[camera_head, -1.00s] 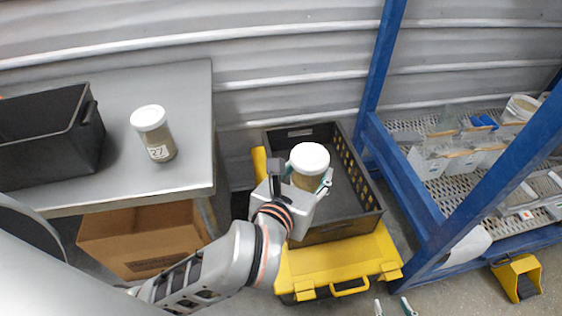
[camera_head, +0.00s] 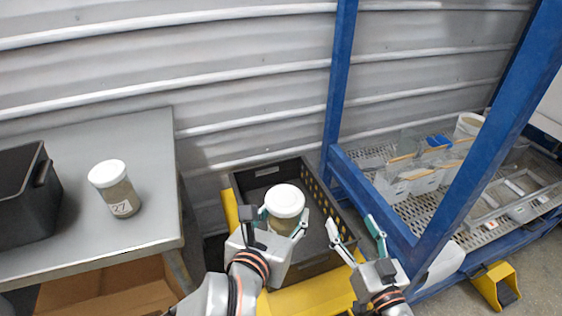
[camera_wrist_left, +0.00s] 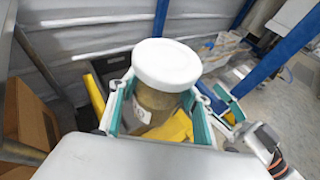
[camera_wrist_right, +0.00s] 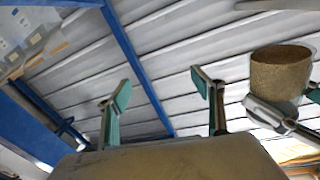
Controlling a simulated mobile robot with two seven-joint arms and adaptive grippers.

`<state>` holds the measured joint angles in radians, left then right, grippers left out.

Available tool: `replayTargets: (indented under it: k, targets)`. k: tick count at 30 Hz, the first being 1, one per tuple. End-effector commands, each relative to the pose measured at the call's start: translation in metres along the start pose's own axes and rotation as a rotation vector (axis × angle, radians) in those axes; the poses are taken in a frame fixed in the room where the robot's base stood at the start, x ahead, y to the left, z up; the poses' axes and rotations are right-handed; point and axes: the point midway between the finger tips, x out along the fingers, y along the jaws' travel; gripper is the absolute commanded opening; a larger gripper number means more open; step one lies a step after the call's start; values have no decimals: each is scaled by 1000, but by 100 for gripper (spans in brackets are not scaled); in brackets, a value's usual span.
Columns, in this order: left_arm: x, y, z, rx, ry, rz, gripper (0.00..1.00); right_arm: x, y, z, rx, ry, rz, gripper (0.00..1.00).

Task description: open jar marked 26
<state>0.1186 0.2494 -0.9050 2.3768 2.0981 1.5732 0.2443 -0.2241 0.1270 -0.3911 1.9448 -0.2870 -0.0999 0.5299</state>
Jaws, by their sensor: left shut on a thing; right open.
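A jar with a white lid (camera_head: 285,201) is held upright by my left gripper (camera_head: 283,228), above the black crate. In the left wrist view the jar (camera_wrist_left: 158,103) sits between the two teal-padded fingers, its lid (camera_wrist_left: 167,65) on and above them. Its marking cannot be read. My right gripper (camera_head: 357,238) is open and empty, to the right of the held jar and apart from it. In the right wrist view its fingers are spread, and the held jar (camera_wrist_right: 281,73) shows at the right. Another white-lidded jar (camera_head: 115,188), marked 27, stands on the grey table.
The grey table (camera_head: 120,140) also bears a black bin (camera_head: 22,205) at left. The black crate (camera_head: 268,172) stands on a yellow case (camera_head: 300,300). A blue-framed rack (camera_head: 385,218) with bags and containers stands at right. A cardboard box (camera_head: 110,290) is under the table.

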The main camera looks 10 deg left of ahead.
Motion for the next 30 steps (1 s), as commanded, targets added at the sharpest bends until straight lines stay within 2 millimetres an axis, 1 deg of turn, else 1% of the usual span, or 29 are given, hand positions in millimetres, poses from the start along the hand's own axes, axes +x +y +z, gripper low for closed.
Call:
replayTargets:
  k: [1, 5, 6, 10, 15, 17, 18, 20, 21, 23, 24, 26, 27, 29, 30]
  targets:
    - [0, 0, 2, 0, -4, 0, 0, 12, -9, -20, 15, 45, -28, 67]
    - [0, 0, 2, 0, -4, 0, 0, 35, -34, -68, 63, 151, -105, 67]
    - [0, 0, 2, 0, -4, 0, 0, 41, -42, -83, 77, 182, -132, 67]
    - [0, 0, 2, 0, -4, 0, 0, 57, -71, -132, 121, 276, -230, 67]
    - [0, 0, 2, 0, -4, 0, 0, 67, -114, -194, 171, 383, -382, 67]
    - [0, 0, 2, 0, -4, 0, 0, 68, -131, -215, 185, 416, -443, 67]
    - [0, 0, 2, 0, -4, 0, 0, 68, -142, -229, 195, 436, -485, 67]
    - [0, 0, 2, 0, -4, 0, 0, 67, -160, -249, 206, 462, -551, 67]
    - [0, 0, 2, 0, -4, 0, 0, 65, -172, -262, 214, 477, -596, 67]
    - [0, 0, 2, 0, -4, 0, 0, 61, -191, -282, 221, 497, -669, 67]
    - [0, 0, 2, 0, -4, 0, 0, 58, -203, -294, 225, 507, -719, 67]
    - [0, 0, 2, 0, -4, 0, 0, 51, -224, -310, 228, 516, -799, 67]
    - [0, 0, 2, 0, -4, 0, 0, 46, -239, -318, 226, 517, -857, 67]
    - [0, 0, 2, 0, -4, 0, 0, 38, -263, -327, 219, 509, -949, 67]
    - [0, 0, 2, 0, -4, 0, 0, 31, -280, -330, 211, 498, -1013, 67]
